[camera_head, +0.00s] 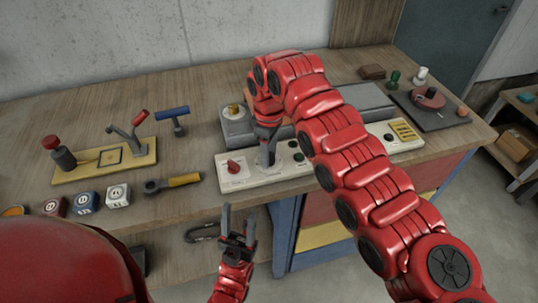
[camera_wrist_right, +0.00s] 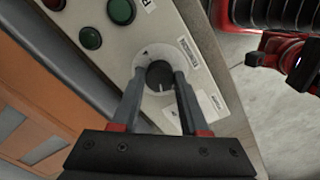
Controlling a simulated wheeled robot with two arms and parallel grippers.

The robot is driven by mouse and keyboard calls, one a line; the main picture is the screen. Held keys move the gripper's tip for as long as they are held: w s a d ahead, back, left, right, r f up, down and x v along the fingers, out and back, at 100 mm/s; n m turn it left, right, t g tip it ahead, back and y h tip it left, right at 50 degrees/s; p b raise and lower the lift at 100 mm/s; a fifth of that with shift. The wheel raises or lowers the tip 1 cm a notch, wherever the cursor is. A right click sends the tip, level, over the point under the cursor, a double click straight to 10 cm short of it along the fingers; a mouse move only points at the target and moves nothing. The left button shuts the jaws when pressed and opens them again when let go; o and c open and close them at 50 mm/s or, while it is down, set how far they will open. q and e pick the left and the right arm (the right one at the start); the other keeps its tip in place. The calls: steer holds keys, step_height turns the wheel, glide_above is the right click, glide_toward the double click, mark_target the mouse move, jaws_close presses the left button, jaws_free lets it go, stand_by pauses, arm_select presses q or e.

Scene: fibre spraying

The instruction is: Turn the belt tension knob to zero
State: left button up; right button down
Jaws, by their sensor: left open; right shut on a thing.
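The control panel (camera_head: 238,184) is a pale strip along the front of the bench machine. In the right wrist view, a dark round knob (camera_wrist_right: 159,75) with a white pointer line sits on a pale dial on this panel (camera_wrist_right: 200,55). My right gripper (camera_wrist_right: 163,88) has its two fingers on either side of the knob and is shut on it. In the head view my right gripper (camera_head: 268,160) reaches down to the panel and hides the knob. My left gripper (camera_head: 238,225) is open and empty, in front of the bench edge, apart from the panel.
A wrench with a yellow handle (camera_head: 183,180), a blue-handled tool (camera_head: 172,114) and several small blocks lie on the left of the bench.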

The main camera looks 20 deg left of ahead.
steer(key=n, duration=0.5)
steer(key=shift+b, duration=0.3)
steer(key=shift+n, duration=0.3)
steer(key=shift+c, duration=2.1)
jaws_free()
